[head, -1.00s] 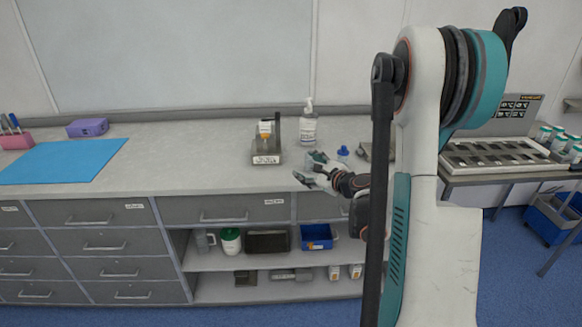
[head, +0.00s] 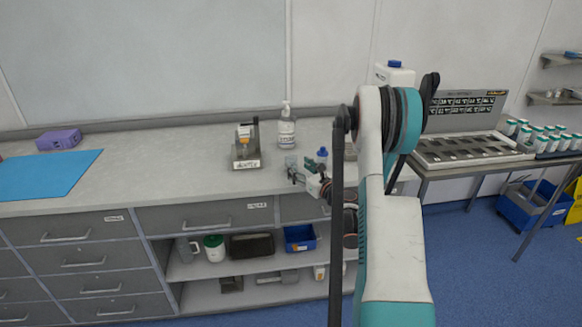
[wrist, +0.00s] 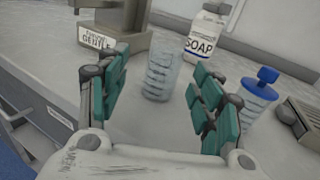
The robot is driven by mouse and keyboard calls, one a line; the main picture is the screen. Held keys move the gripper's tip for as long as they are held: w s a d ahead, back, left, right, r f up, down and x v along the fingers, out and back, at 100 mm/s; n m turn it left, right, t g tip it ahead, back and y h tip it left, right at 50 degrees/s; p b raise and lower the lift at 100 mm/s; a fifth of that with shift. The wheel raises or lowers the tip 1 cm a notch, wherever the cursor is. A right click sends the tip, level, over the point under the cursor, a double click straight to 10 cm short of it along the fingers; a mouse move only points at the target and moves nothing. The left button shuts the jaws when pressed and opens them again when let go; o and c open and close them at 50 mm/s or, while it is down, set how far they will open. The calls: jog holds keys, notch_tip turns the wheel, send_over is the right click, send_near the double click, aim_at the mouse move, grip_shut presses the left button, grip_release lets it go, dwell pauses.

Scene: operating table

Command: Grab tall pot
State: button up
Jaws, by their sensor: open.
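A clear ribbed pot (wrist: 161,76) without a visible lid stands upright on the counter in the wrist view. It shows small in the head view (head: 291,162). A clear bottle with a blue cap (wrist: 259,95) stands to its right, also seen in the head view (head: 321,156). I cannot tell for sure which of the two is the tall pot. My gripper (wrist: 158,92) is open, with its teal finger pads to either side of the ribbed pot in the picture. The pot appears just beyond or between the fingertips, with no contact visible. In the head view my gripper (head: 300,176) is low over the counter's front.
A white soap bottle (wrist: 203,38) stands behind the ribbed pot. A grey stand labelled "gentle" (wrist: 128,39) is to the left, also in the head view (head: 246,150). A grey device (wrist: 300,120) lies at right. The counter (head: 160,165) has free room at left.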

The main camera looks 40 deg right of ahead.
aim_at(295, 162)
jog(key=w+b, duration=0.1)
jog(key=w, duration=0.1)
jog(key=w+d+b, duration=0.1)
jog(key=w, duration=0.2)
jog(key=shift+w+d, duration=0.1)
jog(key=shift+d, duration=0.05)
jog(key=shift+w+r, duration=0.1)
jog(key=shift+w, duration=0.4)
jog(key=c, duration=1.2)
